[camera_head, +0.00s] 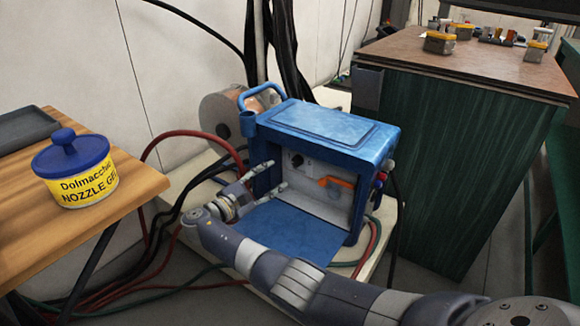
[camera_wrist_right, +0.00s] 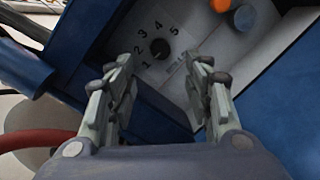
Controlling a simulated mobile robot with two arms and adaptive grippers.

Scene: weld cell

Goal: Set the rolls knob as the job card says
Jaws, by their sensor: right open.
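The blue wire feeder box (camera_head: 325,133) stands with its side door (camera_head: 290,236) folded down. Inside, a small black knob (camera_head: 297,160) sits on a pale panel. In the right wrist view the knob (camera_wrist_right: 159,48) has a dial numbered 1 to 5 around it; which number it points at is hard to tell. My right gripper (camera_head: 277,175) is open and empty at the box opening. In the wrist view its fingers (camera_wrist_right: 158,75) are apart, just short of the knob and to either side of it. No job card can be made out.
An orange lever (camera_head: 337,182) is right of the knob inside the box. A yellow nozzle gel tub (camera_head: 84,185) stands on the wooden table (camera_head: 135,180) at left. A dark green cabinet (camera_head: 450,160) stands at right. Red and black cables lie around the feeder.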

